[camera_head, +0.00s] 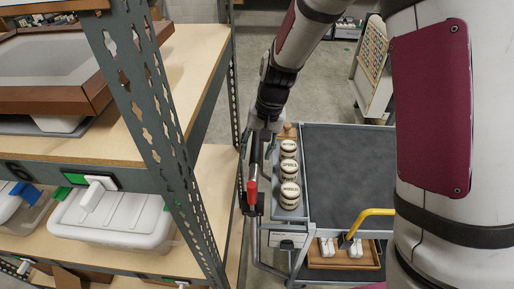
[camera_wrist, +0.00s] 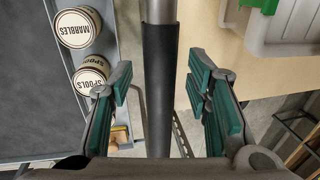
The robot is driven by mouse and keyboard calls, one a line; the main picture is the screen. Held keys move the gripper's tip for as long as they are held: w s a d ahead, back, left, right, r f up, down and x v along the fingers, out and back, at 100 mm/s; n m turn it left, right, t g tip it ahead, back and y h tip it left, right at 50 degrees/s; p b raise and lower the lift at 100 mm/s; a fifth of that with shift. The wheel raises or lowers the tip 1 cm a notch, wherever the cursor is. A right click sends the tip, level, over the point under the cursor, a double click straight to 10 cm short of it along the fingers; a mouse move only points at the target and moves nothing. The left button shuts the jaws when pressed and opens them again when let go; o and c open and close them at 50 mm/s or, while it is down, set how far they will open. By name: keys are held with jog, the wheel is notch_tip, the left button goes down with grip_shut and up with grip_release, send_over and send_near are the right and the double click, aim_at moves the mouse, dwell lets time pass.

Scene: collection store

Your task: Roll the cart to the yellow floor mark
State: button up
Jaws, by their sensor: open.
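The cart (camera_head: 345,160) stands right of the shelving in the head view, with a dark grey top and a lower shelf. Its dark top also shows at the left of the wrist view (camera_wrist: 65,110). A grey bar with a black sleeve (camera_wrist: 161,85) runs upright through the middle of the wrist view. My gripper (camera_wrist: 160,72) is open, with one green-padded finger on each side of this bar and gaps between. In the head view my arm reaches down beside the cart's left edge; the fingers are hard to make out there. I see no yellow floor mark.
Labelled tins (camera_head: 289,180) stand along the cart's left side. A yellow bent bar (camera_head: 368,216) rises at its front. Metal shelving (camera_head: 168,130) with boxes stands close on the left. A pale rack (camera_head: 372,70) stands behind. Bare floor (camera_head: 325,85) shows behind the cart.

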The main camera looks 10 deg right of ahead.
jog(key=shift+c, duration=0.4)
grip_shut()
